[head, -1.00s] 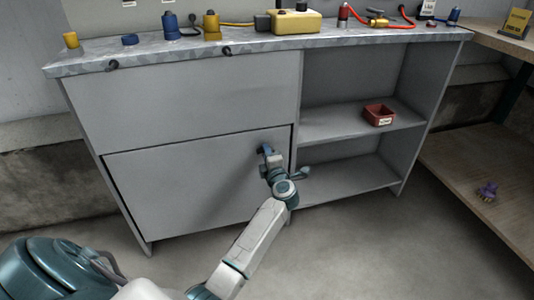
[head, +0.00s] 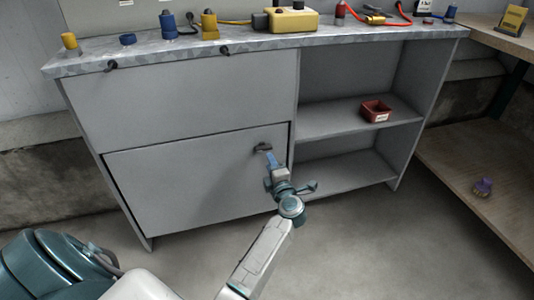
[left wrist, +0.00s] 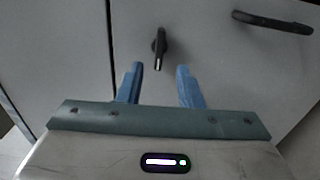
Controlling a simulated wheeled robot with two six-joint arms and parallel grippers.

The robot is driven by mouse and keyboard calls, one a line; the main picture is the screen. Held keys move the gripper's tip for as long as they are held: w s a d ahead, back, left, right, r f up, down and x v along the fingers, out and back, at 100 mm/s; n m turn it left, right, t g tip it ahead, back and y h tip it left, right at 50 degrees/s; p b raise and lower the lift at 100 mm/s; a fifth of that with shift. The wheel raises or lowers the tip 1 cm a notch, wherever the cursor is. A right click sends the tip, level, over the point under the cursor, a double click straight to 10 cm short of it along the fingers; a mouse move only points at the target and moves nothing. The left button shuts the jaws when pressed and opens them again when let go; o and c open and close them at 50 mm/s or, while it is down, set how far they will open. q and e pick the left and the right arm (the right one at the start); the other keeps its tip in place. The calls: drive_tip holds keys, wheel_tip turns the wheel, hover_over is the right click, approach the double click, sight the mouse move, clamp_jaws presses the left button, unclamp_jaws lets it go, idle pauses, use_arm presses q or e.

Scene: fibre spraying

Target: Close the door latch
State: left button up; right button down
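A dark fitting (head: 262,147) on the grey lower cabinet door (head: 185,185) shows just past my left gripper (head: 269,158) in the head view; I cannot tell there whether it is the latch or a handle. In the left wrist view a small black latch (left wrist: 159,46) points along the picture's vertical, with a long black handle (left wrist: 272,22) to its right. The blue fingers of my left gripper (left wrist: 161,84) are apart and empty, and the latch lies just beyond and between the tips. The door looks shut. My right gripper is not in view.
A red bin (head: 376,110) sits on the open shelf right of the door. The worktop (head: 160,56) above carries a yellow box (head: 293,20) and several small parts. A wooden side shelf (head: 455,160) stands at the right. The floor in front is clear.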

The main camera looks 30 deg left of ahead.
use_arm(q)
drive_tip(key=v, duration=0.3)
drive_tip(key=shift+s+d, duration=0.2)
drive_tip(key=shift+s, duration=0.05)
